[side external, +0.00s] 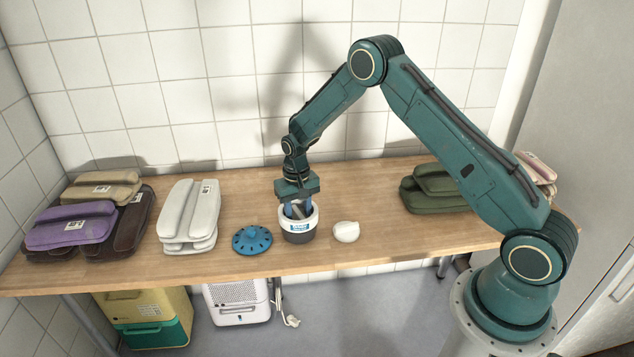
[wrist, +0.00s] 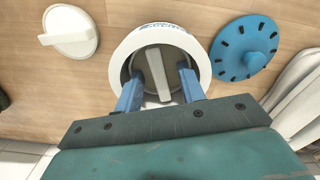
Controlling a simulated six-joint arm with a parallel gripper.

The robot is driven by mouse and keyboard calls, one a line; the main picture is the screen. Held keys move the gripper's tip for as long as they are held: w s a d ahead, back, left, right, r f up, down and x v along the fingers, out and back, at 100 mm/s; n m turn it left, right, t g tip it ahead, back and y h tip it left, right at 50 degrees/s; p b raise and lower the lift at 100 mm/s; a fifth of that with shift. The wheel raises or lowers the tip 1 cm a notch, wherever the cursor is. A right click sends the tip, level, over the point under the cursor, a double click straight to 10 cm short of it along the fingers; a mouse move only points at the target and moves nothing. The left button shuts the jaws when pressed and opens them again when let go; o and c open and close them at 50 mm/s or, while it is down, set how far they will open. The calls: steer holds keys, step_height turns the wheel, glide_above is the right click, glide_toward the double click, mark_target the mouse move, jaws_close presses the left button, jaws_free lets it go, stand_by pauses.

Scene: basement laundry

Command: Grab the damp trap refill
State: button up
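The damp trap tub (side external: 298,232) is white with a dark grey base and a blue label, and stands upright on the wooden table. Inside it, in the wrist view, a grey disc carries a raised pale grip bar (wrist: 157,72). My gripper (side external: 299,208) points down into the tub's mouth. Its two blue fingers (wrist: 160,84) are open on either side of the bar, with a gap visible at each side. A white round refill with a raised grip (side external: 346,232) lies on the table right of the tub; it also shows in the wrist view (wrist: 70,30).
A blue slotted lid (side external: 252,240) with a knob lies just left of the tub. Folded white (side external: 188,216), purple (side external: 70,226) and beige (side external: 103,188) bundles sit at the left, a green one (side external: 434,188) at the right. The table behind the tub is clear.

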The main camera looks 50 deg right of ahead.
mark_target(298, 212)
jaws_close()
steer(key=shift+r, duration=0.2)
step_height(298, 212, up, 20)
steer(key=shift+f, duration=0.15)
stand_by(0.6)
stand_by(0.4)
